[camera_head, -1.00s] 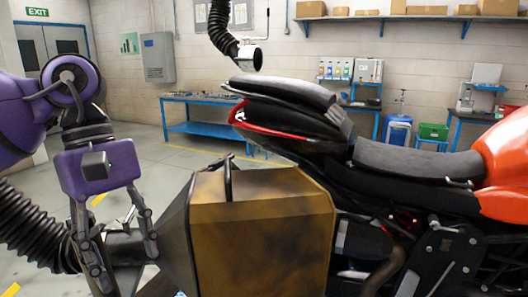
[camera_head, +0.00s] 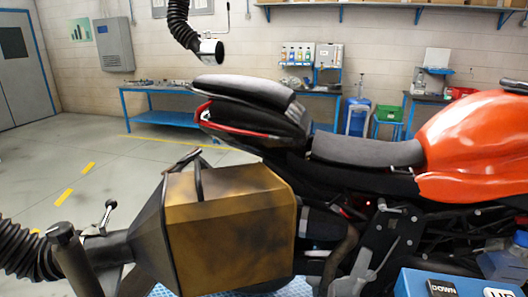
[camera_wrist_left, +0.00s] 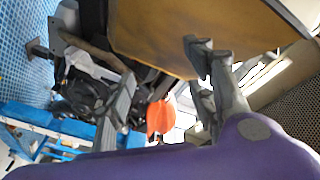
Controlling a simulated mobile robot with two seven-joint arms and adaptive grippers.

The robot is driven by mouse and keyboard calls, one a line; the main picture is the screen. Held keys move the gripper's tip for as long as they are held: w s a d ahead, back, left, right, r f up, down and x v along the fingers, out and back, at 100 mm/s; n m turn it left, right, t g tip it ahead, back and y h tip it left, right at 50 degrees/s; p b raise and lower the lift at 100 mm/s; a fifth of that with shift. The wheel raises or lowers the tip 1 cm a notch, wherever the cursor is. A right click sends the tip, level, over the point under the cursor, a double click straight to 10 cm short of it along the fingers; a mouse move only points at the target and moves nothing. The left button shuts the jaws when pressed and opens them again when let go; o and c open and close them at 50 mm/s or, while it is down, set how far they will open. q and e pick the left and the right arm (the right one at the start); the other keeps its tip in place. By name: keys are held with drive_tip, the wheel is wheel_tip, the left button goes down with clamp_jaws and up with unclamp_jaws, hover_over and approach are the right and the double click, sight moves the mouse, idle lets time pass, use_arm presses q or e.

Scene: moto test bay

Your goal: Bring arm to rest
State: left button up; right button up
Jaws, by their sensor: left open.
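My left gripper (camera_wrist_left: 160,66) shows only in the left wrist view. Its two grey fingers stand apart with nothing held between them, in front of its purple body. A worn yellow-brown exhaust hood box (camera_wrist_left: 180,30) fills the top of that view, close to the fingers; I cannot tell whether they touch it. In the head view the same hood (camera_head: 230,225) stands at the motorcycle's tail, and no part of my left arm is clearly seen there. My right gripper is in neither view.
The motorcycle, with its orange tank (camera_head: 475,140), fills the right side of the head view. A blue panel with a DOWN button (camera_head: 442,287) is at lower right. A hanging black hose (camera_head: 180,25) and blue workbench (camera_head: 165,118) are behind.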

use_arm(q)
drive_tip(key=s+a+f+n+g+y, duration=0.3)
drive_tip(key=s+f+n, duration=0.4)
drive_tip(key=s+f, duration=0.4)
drive_tip(key=s+a+f+n+g+y+p, duration=0.1)
drive_tip(key=s+f+n+g+y, duration=0.3)
drive_tip(key=s+f+n, duration=0.4)
drive_tip(key=s+a+f+y, duration=0.1)
drive_tip(key=s+f, duration=0.2)
drive_tip(key=s, duration=0.1)
drive_tip(key=shift+s+a+n+g+p, duration=0.3)
drive_tip(key=shift+s+a, duration=0.1)
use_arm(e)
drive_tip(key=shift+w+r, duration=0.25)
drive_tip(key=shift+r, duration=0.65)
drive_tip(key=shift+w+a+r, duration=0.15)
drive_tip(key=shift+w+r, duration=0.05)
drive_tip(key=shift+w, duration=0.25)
